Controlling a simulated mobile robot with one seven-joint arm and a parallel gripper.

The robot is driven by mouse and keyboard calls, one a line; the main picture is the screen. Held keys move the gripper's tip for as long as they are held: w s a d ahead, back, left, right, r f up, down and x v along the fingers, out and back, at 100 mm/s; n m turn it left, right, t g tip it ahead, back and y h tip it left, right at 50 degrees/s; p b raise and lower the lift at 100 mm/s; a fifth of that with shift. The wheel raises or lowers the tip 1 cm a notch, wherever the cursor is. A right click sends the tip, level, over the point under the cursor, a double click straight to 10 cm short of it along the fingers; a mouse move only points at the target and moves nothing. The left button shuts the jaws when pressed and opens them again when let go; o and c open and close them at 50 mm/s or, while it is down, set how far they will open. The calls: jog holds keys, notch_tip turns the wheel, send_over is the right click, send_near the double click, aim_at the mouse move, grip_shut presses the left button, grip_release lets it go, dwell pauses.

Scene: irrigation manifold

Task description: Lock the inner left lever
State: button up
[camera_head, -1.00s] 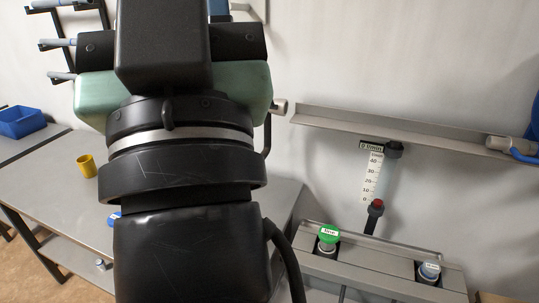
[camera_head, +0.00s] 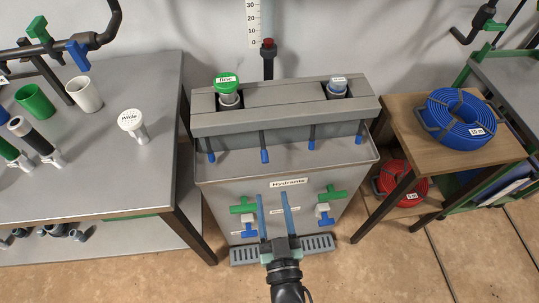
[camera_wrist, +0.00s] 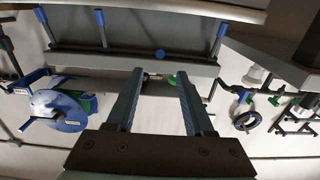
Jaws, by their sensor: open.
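The manifold box (camera_head: 222,122) has several thin levers with blue tips along its front. No finger appears to touch a lever.
Neighbouring levers hang close by: outer left (camera_head: 211,157), inner right (camera_head: 311,143) and outer right (camera_head: 359,140). Below, the Hydrants panel (camera_head: 289,182) has green and blue valves. A grey table (camera_head: 90,190) stands left, a wooden stand (camera_head: 410,110) with hose coils right.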

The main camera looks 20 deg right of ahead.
aim_at(266, 162)
jog(key=x, duration=1.2)
jog(key=shift+w+d, duration=0.1)
jog(key=shift+w, duration=0.25)
grip_shut()
dwell(0.9)
